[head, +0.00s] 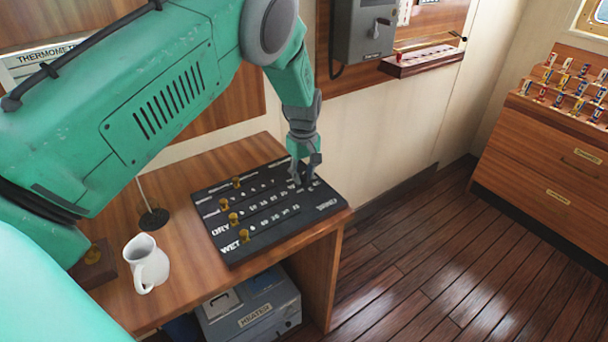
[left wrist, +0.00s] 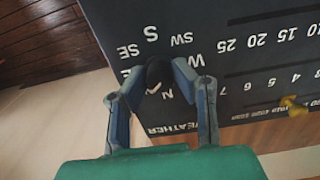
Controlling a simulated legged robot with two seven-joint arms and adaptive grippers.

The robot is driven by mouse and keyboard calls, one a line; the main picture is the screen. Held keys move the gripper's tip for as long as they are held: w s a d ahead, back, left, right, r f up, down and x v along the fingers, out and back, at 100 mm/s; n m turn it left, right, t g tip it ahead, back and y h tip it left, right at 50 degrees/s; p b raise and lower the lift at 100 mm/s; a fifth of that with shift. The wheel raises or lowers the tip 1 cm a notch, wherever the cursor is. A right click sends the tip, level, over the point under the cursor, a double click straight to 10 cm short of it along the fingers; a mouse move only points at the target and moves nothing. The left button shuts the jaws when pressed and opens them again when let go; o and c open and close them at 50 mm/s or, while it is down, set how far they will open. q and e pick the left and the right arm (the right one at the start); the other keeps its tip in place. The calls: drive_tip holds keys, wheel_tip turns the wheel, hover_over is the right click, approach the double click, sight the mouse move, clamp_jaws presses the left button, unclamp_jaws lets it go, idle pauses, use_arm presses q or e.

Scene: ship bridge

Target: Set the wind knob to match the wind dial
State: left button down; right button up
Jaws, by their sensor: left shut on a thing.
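The black weather board (head: 275,232) lies on the wooden desk, with rows of numbers and several brass pegs. At its far right corner is the wind knob (left wrist: 158,76), a dark round knob ringed by compass letters such as S, SE, SW and N. My left gripper (head: 304,174) reaches down to that corner. In the left wrist view my left gripper (left wrist: 159,72) has its two fingers on either side of the knob, shut on it. The fingers hide part of the knob and some letters. I cannot make out a wind dial. My right gripper is out of view.
A white jug (head: 147,264) stands on the desk (head: 188,275) left of the board. A grey heater box (head: 250,308) sits under the desk. Brass pegs (head: 233,219) stand up from the board's left side. The floor to the right is clear.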

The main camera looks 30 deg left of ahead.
use_arm(q)
drive_tip(key=n, duration=0.4)
drive_tip(key=shift+w+a+r+n, duration=0.15)
drive_tip(key=shift+w+r+n, duration=0.1)
drive_tip(key=shift+w+n, duration=0.1)
drive_tip(key=shift+n, duration=2.15)
drive_tip(key=c, duration=1.6)
unclamp_jaws()
drive_tip(key=shift+o, duration=1.4)
drive_tip(key=shift+s+f, duration=0.15)
